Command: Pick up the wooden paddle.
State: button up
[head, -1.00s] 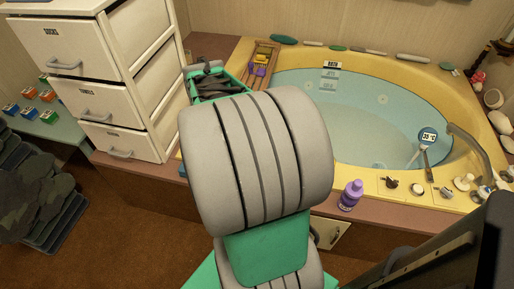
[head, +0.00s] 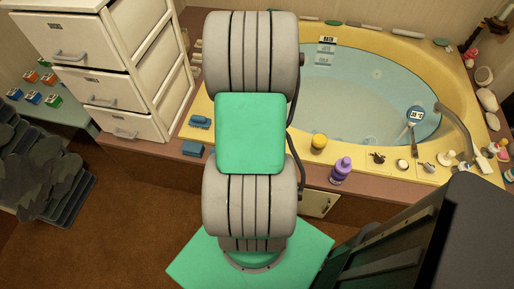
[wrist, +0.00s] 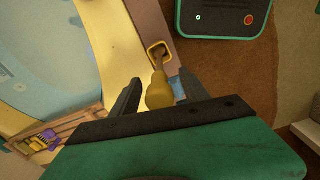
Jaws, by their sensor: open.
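An ochre-brown object (wrist: 158,92), which looks like the wooden paddle, shows in the wrist view. It has a wide lower part and a narrow neck that runs up to a squared ring. My gripper (wrist: 161,77) is open, with its dark fingers on either side of the object. I cannot tell whether they touch it. The object's lower end is hidden by the gripper body. In the head view my arm hides my gripper, and I cannot make out the paddle there.
A wooden tray (wrist: 62,136) with purple and yellow things lies left in the wrist view. In the head view, the yellow-rimmed tub (head: 450,120) holds water. A yellow item (head: 319,142), a purple bottle (head: 341,170) and blue blocks (head: 193,148) stand nearby. White drawers (head: 105,75) stand left.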

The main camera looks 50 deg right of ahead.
grip_shut()
dwell(0.6)
dwell(0.8)
